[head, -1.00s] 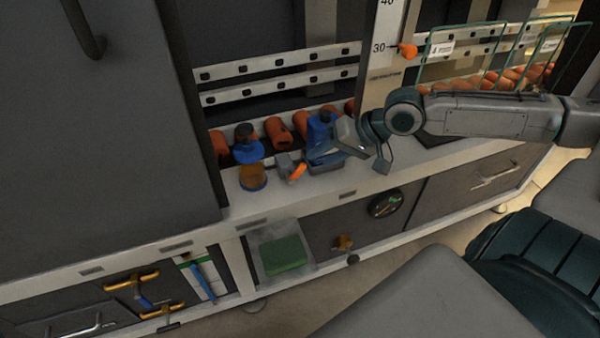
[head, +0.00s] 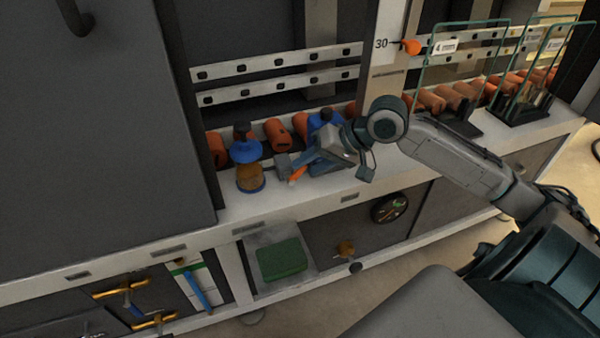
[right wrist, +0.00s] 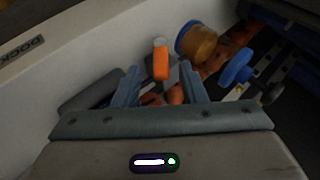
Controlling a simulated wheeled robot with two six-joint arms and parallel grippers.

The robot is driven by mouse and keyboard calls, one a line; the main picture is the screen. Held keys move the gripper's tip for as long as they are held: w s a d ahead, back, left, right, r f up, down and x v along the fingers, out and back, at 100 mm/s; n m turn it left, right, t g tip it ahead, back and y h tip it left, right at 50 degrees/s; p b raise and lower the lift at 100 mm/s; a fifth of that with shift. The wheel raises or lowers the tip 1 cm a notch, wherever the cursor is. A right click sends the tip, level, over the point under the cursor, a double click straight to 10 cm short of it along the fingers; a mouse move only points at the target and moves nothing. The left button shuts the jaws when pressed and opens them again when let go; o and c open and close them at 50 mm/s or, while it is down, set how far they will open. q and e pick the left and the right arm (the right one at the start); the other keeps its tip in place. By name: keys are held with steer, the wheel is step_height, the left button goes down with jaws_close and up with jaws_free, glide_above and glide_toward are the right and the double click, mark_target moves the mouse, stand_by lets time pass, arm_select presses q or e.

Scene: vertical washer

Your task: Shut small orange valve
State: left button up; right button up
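The small orange valve (head: 297,175) is a short orange handle on a grey fitting at the front of the white ledge. In the right wrist view the orange handle (right wrist: 160,62) stands just beyond the fingertips, roughly between them. My right gripper (head: 303,160) is close to the valve, above and to its right in the head view. In the right wrist view its two blue-grey fingers (right wrist: 160,82) are apart, with nothing clearly held. Whether a finger touches the valve cannot be told. My left gripper is not in view.
A blue-topped amber jar (head: 250,178) stands left of the valve. A blue bottle-like part (head: 322,125) stands behind my right gripper. Orange rollers (head: 277,134) line the back of the ledge (head: 225,212). A large grey panel (head: 100,130) bounds the left.

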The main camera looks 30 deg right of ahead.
mark_target(304, 168)
steer(key=shift+b+x, duration=0.55)
steer(key=shift+x, duration=1.3)
jaws_close()
